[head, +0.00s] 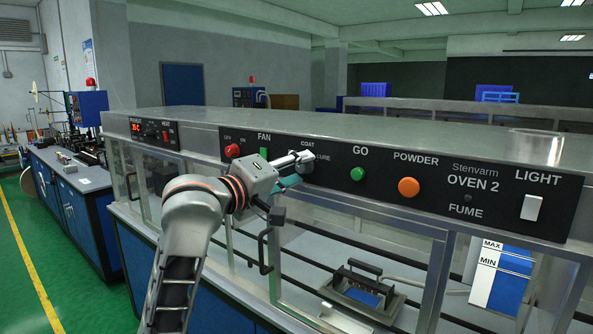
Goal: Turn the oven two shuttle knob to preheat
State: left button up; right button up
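The OVEN 2 control panel (460,189) is a black strip along the oven's upper front. The word COAT shows above my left gripper (298,168), and CURE shows just right of it. The gripper is at the panel between FAN and GO, over the spot under COAT. It hides most of the shuttle knob and any label on the left side. A small pale grey piece shows at the fingertips; I cannot tell whether it is the knob or a finger. Whether the fingers are open or closed is unclear. My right gripper is not in view.
Near the gripper are a red button (232,151), a green FAN switch (264,153) and a green GO button (357,174). An orange POWDER button (408,187) and white LIGHT switch (531,207) are farther right. Glass doors with a black handle (265,250) lie below.

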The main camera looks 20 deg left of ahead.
pick_arm(q)
jog(key=v, duration=1.2)
